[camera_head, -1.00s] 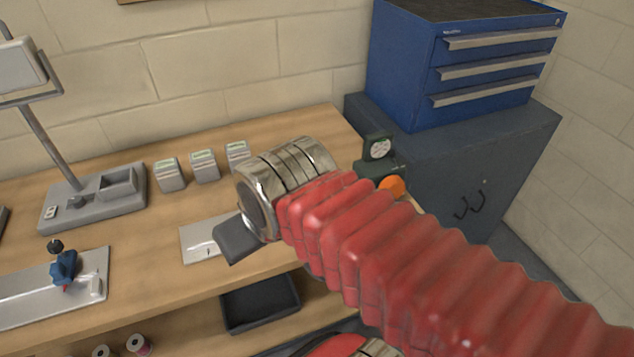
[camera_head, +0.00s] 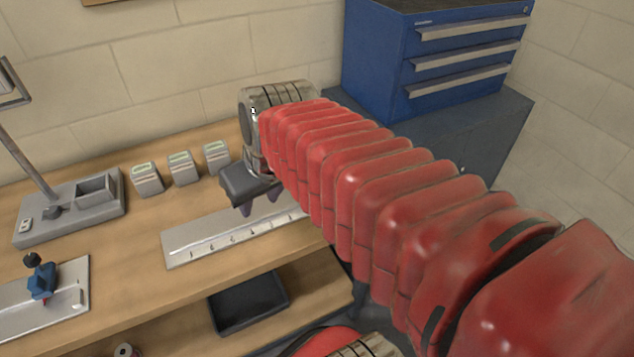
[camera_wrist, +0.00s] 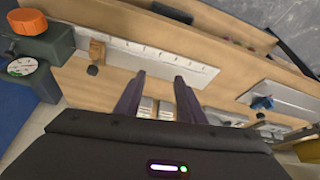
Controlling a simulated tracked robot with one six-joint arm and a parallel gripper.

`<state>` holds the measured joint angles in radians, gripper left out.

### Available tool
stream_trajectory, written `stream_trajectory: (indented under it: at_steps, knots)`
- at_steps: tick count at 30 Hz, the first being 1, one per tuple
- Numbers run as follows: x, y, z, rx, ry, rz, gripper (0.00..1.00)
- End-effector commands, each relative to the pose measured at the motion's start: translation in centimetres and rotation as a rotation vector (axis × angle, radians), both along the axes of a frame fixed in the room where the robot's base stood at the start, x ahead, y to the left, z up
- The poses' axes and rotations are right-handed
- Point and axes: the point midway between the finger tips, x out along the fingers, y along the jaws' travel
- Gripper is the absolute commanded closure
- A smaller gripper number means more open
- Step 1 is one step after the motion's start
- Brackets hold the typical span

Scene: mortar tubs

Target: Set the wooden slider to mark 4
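The wooden slider (camera_wrist: 97,50) sits near one end of a pale metal scale plate (camera_wrist: 150,57) in the wrist view, with a dark knob (camera_wrist: 92,70) beside it. In the head view the plate (camera_head: 190,240) lies on the bench with tick marks along its front; its right end and the slider are hidden behind my arm. I cannot read the mark numbers. My gripper (camera_wrist: 159,80) is open and empty, fingers apart, to the right of the slider in the wrist view. In the head view my gripper (camera_head: 258,203) points down above the plate, apart from the slider.
A dark green device with a dial (camera_wrist: 22,67) and an orange knob (camera_wrist: 22,21) stands beyond the slider's end. Several small grey boxes (camera_head: 183,168) stand behind the plate. A blue vise-like part (camera_head: 42,281) is at left. A black tray (camera_head: 248,302) sits below.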

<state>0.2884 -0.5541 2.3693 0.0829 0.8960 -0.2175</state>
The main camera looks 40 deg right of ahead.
Motion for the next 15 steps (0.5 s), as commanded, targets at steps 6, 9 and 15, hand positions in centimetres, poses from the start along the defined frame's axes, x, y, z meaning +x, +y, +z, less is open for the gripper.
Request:
stream_trajectory:
  at_steps: [6,9,15]
  knots:
    - [1.2,-6.2,-0.1,0.006,0.024,-0.073,0.64]
    - [1.4,-9.1,-0.2,0.010,0.032,-0.101,0.64]
    - [1.2,-14.7,-0.7,0.018,0.040,-0.153,0.64]
